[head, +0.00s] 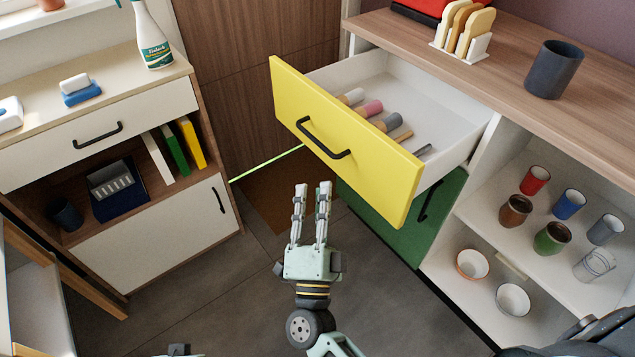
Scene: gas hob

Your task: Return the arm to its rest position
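My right gripper (313,186) is in the middle of the head view, with its fingers pointing up the picture. Its two fingers are apart with a clear gap, and nothing is between them. It appears in front of the open drawer with the yellow front (345,140), to the left of its lower part; I see no contact. My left gripper's fingers are not in view.
The drawer, with several utensils inside, juts out under the wooden counter (590,101). Cups and bowls stand on open shelves (492,218) at right. A low cabinet (160,237) with a spray bottle (152,38) stands at left. The grey floor (215,290) between is clear.

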